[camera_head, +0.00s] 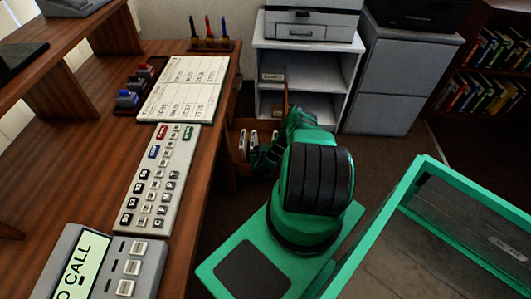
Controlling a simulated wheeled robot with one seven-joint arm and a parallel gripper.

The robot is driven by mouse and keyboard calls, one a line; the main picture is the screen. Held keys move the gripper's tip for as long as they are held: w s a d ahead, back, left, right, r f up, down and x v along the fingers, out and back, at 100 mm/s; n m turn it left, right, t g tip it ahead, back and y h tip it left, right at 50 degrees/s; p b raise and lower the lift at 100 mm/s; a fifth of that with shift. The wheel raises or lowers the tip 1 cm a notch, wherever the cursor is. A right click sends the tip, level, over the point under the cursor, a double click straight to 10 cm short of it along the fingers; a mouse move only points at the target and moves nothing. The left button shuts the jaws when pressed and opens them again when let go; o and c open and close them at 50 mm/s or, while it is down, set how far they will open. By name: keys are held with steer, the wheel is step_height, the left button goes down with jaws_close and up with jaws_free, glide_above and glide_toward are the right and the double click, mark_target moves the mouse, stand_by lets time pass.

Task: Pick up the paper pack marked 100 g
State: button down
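I cannot make out any pack marked 100 g. Small white items (243,143), which may be paper packs, stand in a brown wooden box (238,126) on the floor between the desk and the grey shelf unit. Any marking on them is too small to read. My green arm reaches toward this box, and its far end, where my gripper (261,156) seems to be, is beside the white items. My own arm links hide most of it, so I cannot tell whether the fingers are open or touch anything.
The wooden desk (60,150) on the left carries a keypad panel (158,178), a white chart (185,88) and a grey display box (105,265). The shelf unit (310,68) with a printer (312,24), a grey cabinet (388,85) and a bookcase (485,75) stand behind.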

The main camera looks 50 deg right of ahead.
stand_by(0.3)
steer(key=c, duration=1.5)
jaws_free()
